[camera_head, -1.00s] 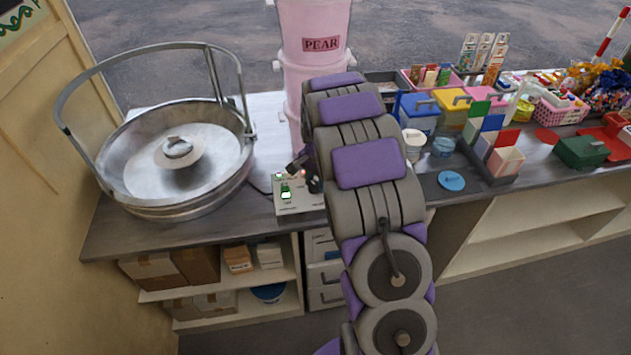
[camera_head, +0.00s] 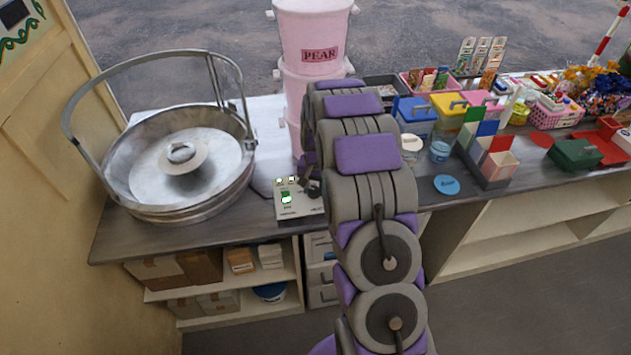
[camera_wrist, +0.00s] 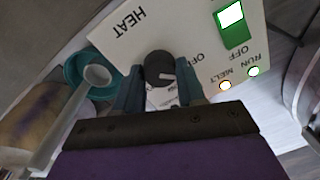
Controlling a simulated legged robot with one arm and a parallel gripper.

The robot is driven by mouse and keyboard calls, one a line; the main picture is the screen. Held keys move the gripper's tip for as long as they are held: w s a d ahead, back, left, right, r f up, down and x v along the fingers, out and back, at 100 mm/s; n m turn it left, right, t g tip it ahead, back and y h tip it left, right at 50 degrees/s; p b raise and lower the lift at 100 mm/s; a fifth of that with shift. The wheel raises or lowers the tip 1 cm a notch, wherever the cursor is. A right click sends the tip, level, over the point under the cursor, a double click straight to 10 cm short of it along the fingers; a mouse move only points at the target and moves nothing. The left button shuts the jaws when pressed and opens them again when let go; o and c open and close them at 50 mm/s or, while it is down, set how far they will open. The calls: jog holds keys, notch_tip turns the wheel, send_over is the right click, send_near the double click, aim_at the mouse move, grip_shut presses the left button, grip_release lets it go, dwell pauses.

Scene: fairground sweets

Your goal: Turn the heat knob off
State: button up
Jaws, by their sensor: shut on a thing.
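The heat knob (camera_wrist: 159,68) is a dark round knob with a pale pointer line, on a light control panel (camera_wrist: 190,25) marked HEAT. My gripper (camera_wrist: 160,82) is shut on the knob in the wrist view, one teal finger on each side. The pointer line points to the right in that view, roughly toward a partly hidden OFF mark. A green switch (camera_wrist: 232,18) and two lit lamps marked RUN and MELT are on the same panel. In the head view the control panel (camera_head: 289,212) sits on the counter, and my arm hides its right side.
A large metal bowl machine (camera_head: 130,205) with a raised hoop stands left of the panel. A pink PEAR container (camera_head: 312,25) stands behind it. Coloured boxes and sweets fill the counter's right side. A teal cup (camera_wrist: 78,70) with a pale handle is beside the panel.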

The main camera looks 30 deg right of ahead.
aim_at(316, 188)
jog(key=n+p, duration=0.2)
jog(key=n, duration=0.1)
jog(key=shift+a+n, duration=0.15)
jog(key=shift+n, duration=0.15)
jog(key=shift+n+p, duration=0.55)
jog(key=shift+n, duration=0.95)
jog(key=o, duration=1.1)
jog(key=shift+c, duration=0.2)
notch_tip(316, 188, up, 17)
jog(key=d+p, duration=0.1)
jog(key=p, duration=0.1)
jog(key=shift+r, duration=0.15)
